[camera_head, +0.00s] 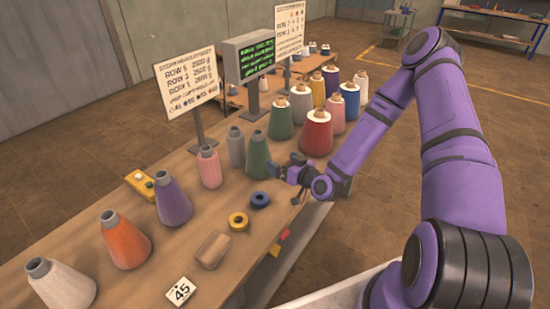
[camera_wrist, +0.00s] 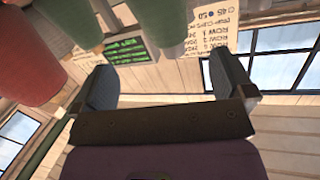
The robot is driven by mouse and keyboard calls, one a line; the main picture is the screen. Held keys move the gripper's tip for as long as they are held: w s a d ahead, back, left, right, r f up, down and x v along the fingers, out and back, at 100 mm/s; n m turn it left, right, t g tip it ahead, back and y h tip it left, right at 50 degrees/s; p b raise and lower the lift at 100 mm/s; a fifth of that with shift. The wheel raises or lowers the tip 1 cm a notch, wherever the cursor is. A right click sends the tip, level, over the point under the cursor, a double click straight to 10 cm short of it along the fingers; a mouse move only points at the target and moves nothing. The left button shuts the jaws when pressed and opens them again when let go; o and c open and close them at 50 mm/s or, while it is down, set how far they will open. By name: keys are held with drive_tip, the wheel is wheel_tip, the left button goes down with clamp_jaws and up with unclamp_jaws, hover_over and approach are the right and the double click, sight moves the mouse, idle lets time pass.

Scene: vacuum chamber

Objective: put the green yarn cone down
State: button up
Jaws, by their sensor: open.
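A dark green yarn cone (camera_head: 258,158) with a grey top stands upright on the long wooden table (camera_head: 215,205), between a grey cone and my gripper. My gripper (camera_head: 280,172) is low over the table, just right of this cone's lower part. I cannot tell whether they touch. In the wrist view my gripper (camera_wrist: 162,80) has its two jaws wide apart, with no cone between them. A second green cone (camera_head: 280,120) with a pale top stands behind, in the group of pale-topped cones.
Grey (camera_head: 236,148), pink (camera_head: 209,167), purple (camera_head: 172,202), orange (camera_head: 125,242) and white (camera_head: 62,284) cones line the table. Tape rolls (camera_head: 239,221) and a wooden block (camera_head: 213,250) lie near the front edge. A screen (camera_head: 250,60) stands behind.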

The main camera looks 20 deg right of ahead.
drive_tip(key=s+d+r+n+g+h, duration=0.1)
drive_tip(key=s+d+r+g+h, duration=0.15)
drive_tip(key=r, duration=0.55)
drive_tip(key=s+d+r+g+h, duration=0.1)
drive_tip(key=s+r+g+h, duration=0.15)
drive_tip(key=r, duration=0.55)
drive_tip(key=s+d+r+n+g+h, duration=0.1)
drive_tip(key=s+d+r+g, duration=0.15)
drive_tip(key=r, duration=0.55)
drive_tip(key=s+r+m+g, duration=0.1)
drive_tip(key=s+r, duration=0.4)
drive_tip(key=s, duration=0.3)
drive_tip(key=s+a+r+m+g, duration=0.1)
drive_tip(key=s+r+m, duration=0.1)
drive_tip(key=s+r, duration=0.3)
drive_tip(key=s+a+r+m+g, duration=0.1)
drive_tip(key=s+r, duration=0.3)
drive_tip(key=s, duration=0.8)
drive_tip(key=shift+a+r+m, duration=0.2)
drive_tip(key=shift+r+m, duration=0.1)
drive_tip(key=shift+r, duration=0.1)
